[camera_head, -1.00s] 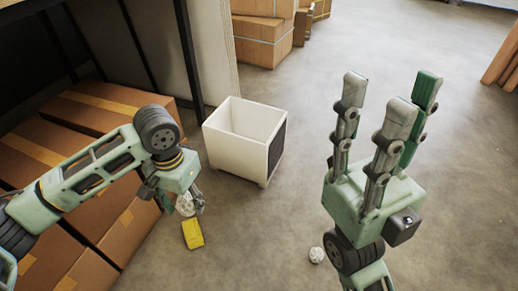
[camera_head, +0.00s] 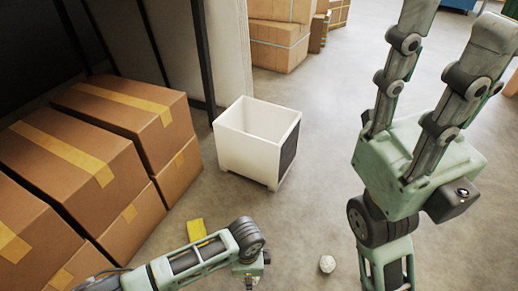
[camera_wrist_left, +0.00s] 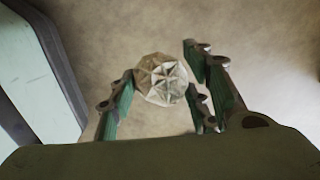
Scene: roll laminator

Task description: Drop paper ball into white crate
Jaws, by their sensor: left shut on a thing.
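The white crate (camera_head: 230,152) stands open-topped and upright on the floor in the middle of the head view, and it looks empty. My left gripper (camera_head: 250,282) is low in the head view, nearer to me than the crate and apart from it. In the left wrist view its fingers (camera_wrist_left: 163,95) are shut on a crumpled paper ball (camera_wrist_left: 161,78). Another white paper ball (camera_head: 327,263) lies on the floor, right of the left gripper. My right gripper (camera_head: 452,25) is raised at the right, its fingers spread and empty.
Taped cardboard boxes (camera_head: 130,120) fill the left side under a dark rack. A yellow object (camera_head: 196,229) lies on the floor behind my left arm. More boxes (camera_head: 280,42) stand at the back. The floor between the crate and the left gripper is clear.

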